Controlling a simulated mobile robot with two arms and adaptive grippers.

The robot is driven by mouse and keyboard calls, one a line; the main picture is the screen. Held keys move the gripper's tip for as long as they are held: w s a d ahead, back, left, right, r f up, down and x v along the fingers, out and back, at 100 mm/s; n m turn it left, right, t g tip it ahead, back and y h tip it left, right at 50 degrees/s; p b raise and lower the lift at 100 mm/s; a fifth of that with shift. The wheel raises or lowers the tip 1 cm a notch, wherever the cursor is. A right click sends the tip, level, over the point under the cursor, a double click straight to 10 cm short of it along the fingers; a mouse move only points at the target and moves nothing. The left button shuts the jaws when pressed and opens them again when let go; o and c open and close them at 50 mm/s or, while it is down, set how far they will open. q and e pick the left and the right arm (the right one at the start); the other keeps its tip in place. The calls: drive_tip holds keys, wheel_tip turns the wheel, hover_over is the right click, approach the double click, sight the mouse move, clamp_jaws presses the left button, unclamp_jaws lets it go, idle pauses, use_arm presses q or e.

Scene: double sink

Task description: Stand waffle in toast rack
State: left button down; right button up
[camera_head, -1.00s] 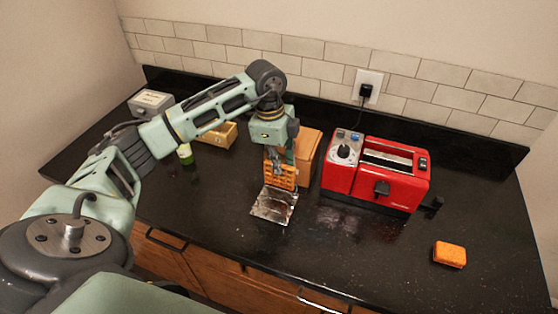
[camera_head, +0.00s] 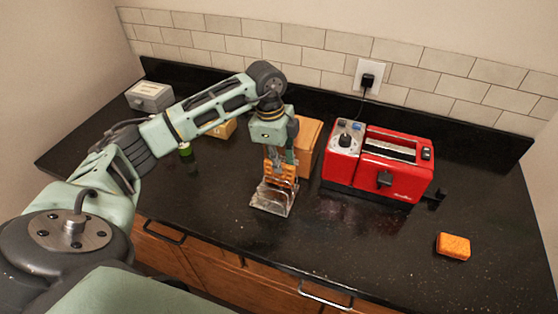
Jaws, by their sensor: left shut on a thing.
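The orange-brown gridded waffle (camera_head: 287,171) is held upright in my left gripper (camera_head: 279,162), which is shut on it. The shiny metal toast rack (camera_head: 271,198) stands on the black counter directly below and in front of the waffle. The waffle's lower edge meets the rack's upper part in the picture; I cannot tell whether it is between the bars or just above or behind them. The gripper fingers hide part of the waffle. My right gripper is not in view.
A red toaster (camera_head: 377,165) stands right of the rack. A wooden box (camera_head: 308,148) is close behind the gripper. An orange sponge-like block (camera_head: 454,246) lies at right. A grey box (camera_head: 150,96) and a green item (camera_head: 185,149) are at left.

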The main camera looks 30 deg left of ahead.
use_arm(q)
drive_tip(key=c, duration=1.7)
unclamp_jaws()
drive_tip(key=shift+o, duration=0.6)
drive_tip(key=shift+o, duration=1.1)
drive_tip(key=shift+r+p, duration=3.55)
drive_tip(key=shift+r, duration=1.05)
drive_tip(key=shift+f, duration=0.1)
